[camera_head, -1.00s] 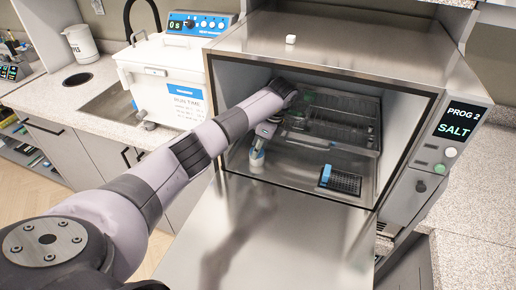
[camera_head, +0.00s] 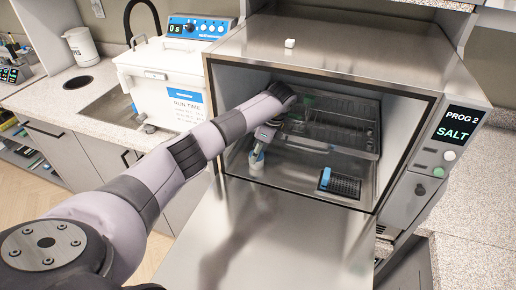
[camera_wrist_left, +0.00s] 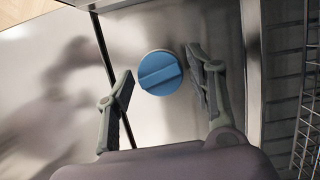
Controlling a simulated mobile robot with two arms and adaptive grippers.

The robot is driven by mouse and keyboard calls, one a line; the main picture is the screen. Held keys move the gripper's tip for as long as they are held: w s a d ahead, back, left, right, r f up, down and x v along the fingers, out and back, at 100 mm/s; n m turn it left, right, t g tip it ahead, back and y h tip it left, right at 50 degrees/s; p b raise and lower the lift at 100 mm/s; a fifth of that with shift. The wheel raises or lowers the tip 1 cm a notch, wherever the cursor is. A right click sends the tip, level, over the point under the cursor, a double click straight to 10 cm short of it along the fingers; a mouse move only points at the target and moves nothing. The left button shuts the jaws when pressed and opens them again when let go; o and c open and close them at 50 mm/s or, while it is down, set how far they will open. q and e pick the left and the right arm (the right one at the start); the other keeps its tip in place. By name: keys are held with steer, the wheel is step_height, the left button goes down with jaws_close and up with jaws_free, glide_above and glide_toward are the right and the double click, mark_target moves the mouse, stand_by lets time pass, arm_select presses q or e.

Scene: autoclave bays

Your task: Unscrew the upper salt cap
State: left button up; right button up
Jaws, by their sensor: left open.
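The salt cap (camera_wrist_left: 160,73) is round and blue with a raised bar across its top, seen from above in the left wrist view. In the head view a small white piece (camera_head: 257,164), apparently the cap's neck, stands at the left of the chamber floor, partly hidden by my gripper. My left gripper (camera_wrist_left: 161,72) is open, with one finger on each side of the cap. Gaps show between the fingers and the cap in the wrist view; I cannot tell their height relative to it. My right gripper is in neither view.
The steel chamber (camera_head: 425,135) is open, its door (camera_head: 275,235) folded down in front. Wire racks (camera_head: 340,110) stand at the back. A dark grid with a blue piece (camera_head: 325,178) lies on the chamber floor to the right. The panel (camera_head: 457,125) reads PROG 2, SALT.

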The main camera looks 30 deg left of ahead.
arm_select(q)
steer(key=m, duration=0.1)
steer(key=m+t, duration=0.1)
steer(key=m, duration=0.1)
steer(key=shift+s+a+r, duration=0.1)
steer(key=shift+s, duration=0.1)
steer(key=m+t, duration=0.1)
steer(key=m, duration=0.4)
steer(key=m+t+b, duration=0.1)
steer(key=m, duration=0.2)
steer(key=shift+m+h, duration=0.3)
steer(key=shift+h, duration=0.1)
steer(key=shift+f+m+t+b, duration=0.25)
steer(key=shift+m+b, duration=0.35)
steer(key=shift+m, duration=0.4)
steer(key=shift+r+m+h, duration=0.15)
steer(key=shift+m+h, duration=0.25)
steer(key=shift+m, duration=0.2)
steer(key=shift+a+m+t+b, duration=0.1)
steer(key=shift+m+t+b, duration=0.15)
steer(key=shift+m+b, duration=0.55)
steer(key=shift+s+m+h, duration=0.1)
steer(key=shift+m+h, duration=0.3)
steer(key=shift+m, duration=0.5)
steer(key=shift+c, duration=0.4)
